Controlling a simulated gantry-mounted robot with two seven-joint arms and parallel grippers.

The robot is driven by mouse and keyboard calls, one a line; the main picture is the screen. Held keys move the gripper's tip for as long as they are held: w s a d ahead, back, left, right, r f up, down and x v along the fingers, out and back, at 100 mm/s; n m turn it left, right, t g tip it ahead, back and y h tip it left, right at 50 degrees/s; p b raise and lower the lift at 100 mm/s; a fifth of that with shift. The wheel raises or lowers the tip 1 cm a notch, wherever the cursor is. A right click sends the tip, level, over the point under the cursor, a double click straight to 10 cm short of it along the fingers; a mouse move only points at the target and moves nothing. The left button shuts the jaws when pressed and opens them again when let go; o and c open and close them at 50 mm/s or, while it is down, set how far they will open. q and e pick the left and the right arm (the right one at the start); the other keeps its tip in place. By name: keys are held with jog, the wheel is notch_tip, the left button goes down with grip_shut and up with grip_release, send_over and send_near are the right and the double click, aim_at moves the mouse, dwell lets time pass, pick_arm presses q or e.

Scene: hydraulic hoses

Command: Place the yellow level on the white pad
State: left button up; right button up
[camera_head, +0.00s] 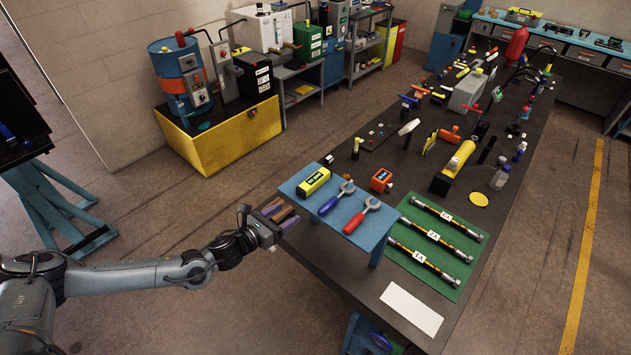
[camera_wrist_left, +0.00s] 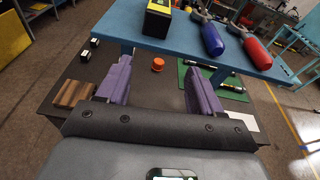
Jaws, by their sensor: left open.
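The yellow level (camera_head: 313,182), a short yellow bar with a dark labelled face, lies on the left part of the raised blue shelf (camera_head: 345,236). In the left wrist view the level (camera_wrist_left: 157,18) is cut by the top edge, ahead of the fingers. My left gripper (camera_head: 279,212) is open, with purple fingers apart and nothing between them. It is in front of the shelf's left end, apart from the level. The white pad (camera_head: 411,308) lies bare on the dark table's near end; part of it shows in the left wrist view (camera_wrist_left: 243,121). My right gripper is not in view.
Several hoses lie on a green mat (camera_head: 459,287) beyond the pad. Brown blocks (camera_wrist_left: 73,94) sit at the table's left edge. The shelf stands between level and table.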

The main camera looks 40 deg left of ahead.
aim_at(309, 182)
pick_arm(q)
jog(key=shift+m+t, duration=0.3)
jog(key=shift+t, duration=0.1)
jog(key=w+r, duration=0.1)
jog(key=w, duration=0.1)
jog(key=w+a+r, duration=0.1)
jog(key=w, duration=0.1)
jog(key=w+r, duration=0.2)
jog(key=shift+w+a+p, duration=0.1)
jog(key=shift+a+p, duration=0.15)
jog(key=shift+p, duration=0.15)
jog(key=shift+w+d+f, duration=0.1)
jog(key=shift+w+f, duration=0.1)
jog(key=shift+w, duration=0.5)
jog(key=shift+w+d+p, duration=0.1)
jog(key=shift+w+p, duration=0.3)
jog(key=shift+w, duration=0.1)
jog(key=w, duration=0.2)
jog(key=w+p, duration=0.1)
jog(key=shift+d+f, duration=0.3)
jog(key=shift+w+f, duration=0.15)
jog(key=shift+w, duration=0.4)
grip_shut()
